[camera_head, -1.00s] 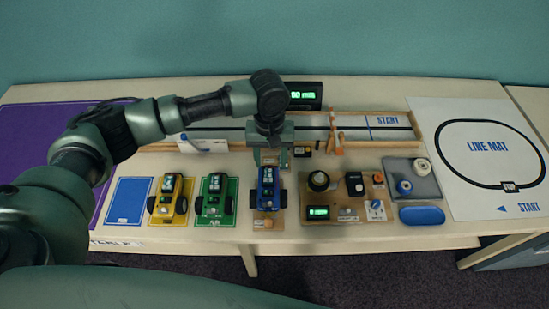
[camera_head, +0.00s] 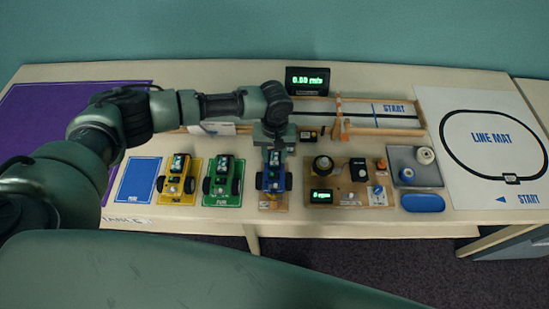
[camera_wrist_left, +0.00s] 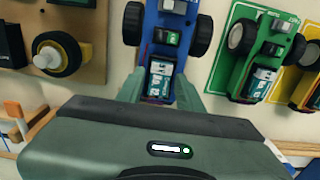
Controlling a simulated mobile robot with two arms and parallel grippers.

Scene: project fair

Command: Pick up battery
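The blue car (camera_head: 273,182) stands on a small wooden board in the middle of the table. A battery (camera_wrist_left: 160,80) with a white and teal label sits in its end nearest my left gripper. My left gripper (camera_wrist_left: 159,92) points down over that end, its fingers apart on either side of the battery. I cannot tell whether they touch it. In the head view the left gripper (camera_head: 274,143) hides part of the car's far end. The green car (camera_head: 222,182) and yellow car (camera_head: 175,187) carry similar labelled blocks. My right gripper is not in view.
A wooden board with parts (camera_head: 348,195) stands close to the right of the blue car. A grey tray (camera_head: 428,175) with rolls lies farther right. A wooden-edged track (camera_head: 400,118) and a speed display (camera_head: 308,80) stand behind. The blue mat (camera_head: 138,180) is bare.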

